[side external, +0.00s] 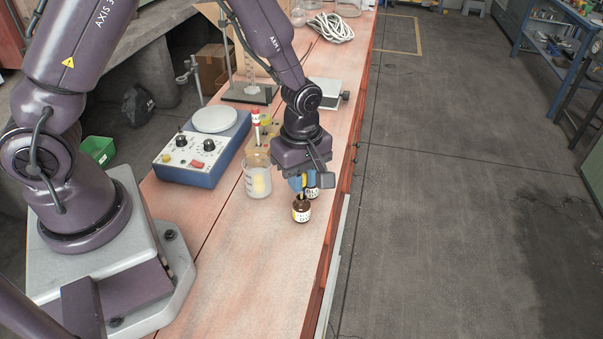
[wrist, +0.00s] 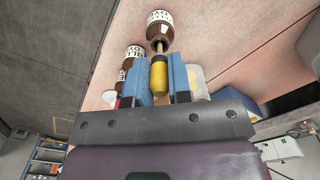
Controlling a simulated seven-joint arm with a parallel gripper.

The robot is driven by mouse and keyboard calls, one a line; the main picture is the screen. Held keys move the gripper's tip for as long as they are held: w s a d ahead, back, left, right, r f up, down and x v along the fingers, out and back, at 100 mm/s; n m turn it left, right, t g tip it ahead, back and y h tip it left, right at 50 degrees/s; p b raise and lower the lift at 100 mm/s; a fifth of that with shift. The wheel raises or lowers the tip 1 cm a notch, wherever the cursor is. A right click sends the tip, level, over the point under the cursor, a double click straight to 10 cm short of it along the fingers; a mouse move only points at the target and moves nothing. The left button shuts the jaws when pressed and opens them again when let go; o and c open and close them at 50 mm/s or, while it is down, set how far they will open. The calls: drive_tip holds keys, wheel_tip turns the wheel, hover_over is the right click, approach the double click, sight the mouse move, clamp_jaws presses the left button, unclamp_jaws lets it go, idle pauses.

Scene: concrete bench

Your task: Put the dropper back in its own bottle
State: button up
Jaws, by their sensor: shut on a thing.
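My gripper (side external: 300,183) points down over the bench, its blue fingers shut on the yellow rubber bulb of the dropper (wrist: 159,75). The dropper's thin stem points at the open neck of a brown bottle with a white label (wrist: 160,28). The tip meets the neck in the wrist view; I cannot tell how far inside it is. The same bottle (side external: 301,212) stands upright directly below my fingers in the side view. A second brown bottle (side external: 312,192) stands just behind it, partly hidden by my gripper. The wrist view shows further brown bottles (wrist: 132,56) to the left.
A glass beaker (side external: 257,182) with something yellow in or behind it stands left of my gripper. A blue hotplate-like device (side external: 203,146) is farther left.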

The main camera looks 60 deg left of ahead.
drive_tip(key=shift+f, duration=0.2)
idle(0.3)
drive_tip(key=shift+f, duration=1)
drive_tip(key=o, duration=1.1)
drive_tip(key=shift+r, duration=3.55)
